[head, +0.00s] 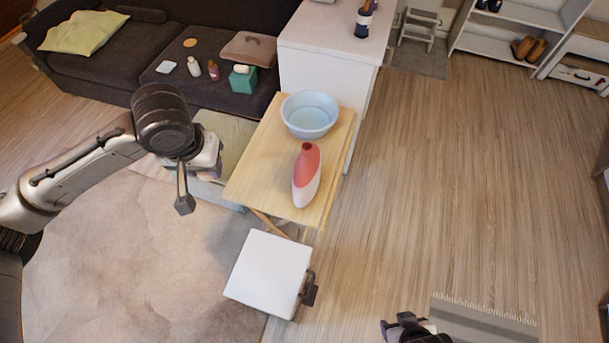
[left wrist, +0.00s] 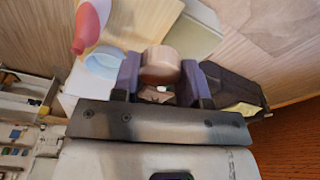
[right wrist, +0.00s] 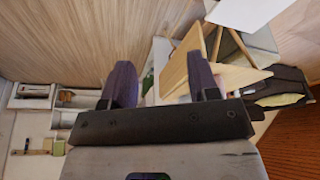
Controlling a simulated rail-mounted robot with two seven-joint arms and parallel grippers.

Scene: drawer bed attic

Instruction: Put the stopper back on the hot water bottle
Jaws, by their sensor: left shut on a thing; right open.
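The hot water bottle (head: 306,178), red at the top and white below, is on the wooden folding table (head: 250,185), its dark red neck towards the bowl. It also shows at the upper left of the left wrist view (left wrist: 92,18). My left gripper (head: 190,190) is left of the table, apart from the bottle. In the left wrist view its fingers (left wrist: 160,80) are shut on a tan round piece, seemingly the stopper (left wrist: 160,62). My right gripper (head: 402,326) is low at the bottom of the head view. Its fingers (right wrist: 165,85) stand apart, empty.
A light blue bowl (head: 310,114) stands on the table behind the bottle. A white cabinet (head: 330,45) is behind the table. A dark sofa (head: 120,65) with small items is at the back left. Wooden floor (head: 430,180) is clear right of the table.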

